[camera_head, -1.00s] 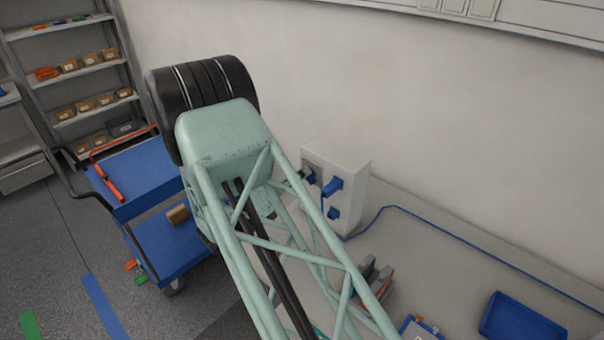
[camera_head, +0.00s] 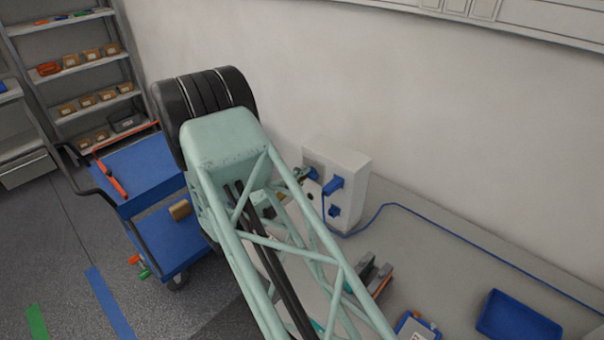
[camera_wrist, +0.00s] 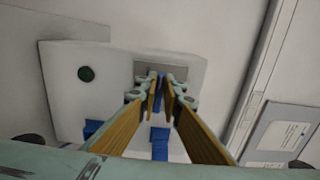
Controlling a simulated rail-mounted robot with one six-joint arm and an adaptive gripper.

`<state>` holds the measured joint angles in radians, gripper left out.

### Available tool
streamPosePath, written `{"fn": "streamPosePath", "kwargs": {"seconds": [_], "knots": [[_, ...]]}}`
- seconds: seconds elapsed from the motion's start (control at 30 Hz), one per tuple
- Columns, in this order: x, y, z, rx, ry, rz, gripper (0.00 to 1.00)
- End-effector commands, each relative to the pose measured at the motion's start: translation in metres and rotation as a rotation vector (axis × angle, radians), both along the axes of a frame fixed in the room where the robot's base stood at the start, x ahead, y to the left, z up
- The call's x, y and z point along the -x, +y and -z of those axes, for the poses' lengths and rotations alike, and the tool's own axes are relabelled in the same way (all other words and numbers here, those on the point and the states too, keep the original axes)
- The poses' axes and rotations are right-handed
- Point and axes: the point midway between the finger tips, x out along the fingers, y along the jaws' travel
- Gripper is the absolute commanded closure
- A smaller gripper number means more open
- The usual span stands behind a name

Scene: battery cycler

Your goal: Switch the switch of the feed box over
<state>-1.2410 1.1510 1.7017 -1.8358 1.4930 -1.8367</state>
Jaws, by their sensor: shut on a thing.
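The feed box (camera_head: 352,172) is a white box on the bench against the wall, right of my arm in the head view. It also fills the left and middle of the wrist view (camera_wrist: 115,110). Its blue switch (camera_wrist: 160,78) sits on a grey plate (camera_wrist: 146,70). My gripper (camera_wrist: 160,88) is shut on the switch, with one brown finger on each side. In the head view my arm hides most of the gripper, and only a little of it shows at the box's left face. Fingers and switch overlap, so the switch's exact position cannot be told.
Blue plugs (camera_head: 333,186) stick out of the box, and a blue cable (camera_head: 440,226) runs right along the bench. A dark round knob (camera_wrist: 86,74) is on the box face. A blue tray (camera_head: 520,318) lies at the bench's right. A blue trolley (camera_head: 150,180) stands left of my arm.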

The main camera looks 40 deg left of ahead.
Motion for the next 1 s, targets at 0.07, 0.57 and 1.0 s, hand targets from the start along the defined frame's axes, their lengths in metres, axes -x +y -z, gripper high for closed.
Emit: {"fn": "streamPosePath", "kwargs": {"seconds": [0.07,0.57,1.0], "knots": [[0.0001,0.0002,-0.0001,0.014,0.001,0.000,1.00],[0.0001,0.0001,0.0005,0.029,0.002,0.000,0.90],[0.0003,0.0000,0.0005,0.028,0.002,0.000,0.79]]}}
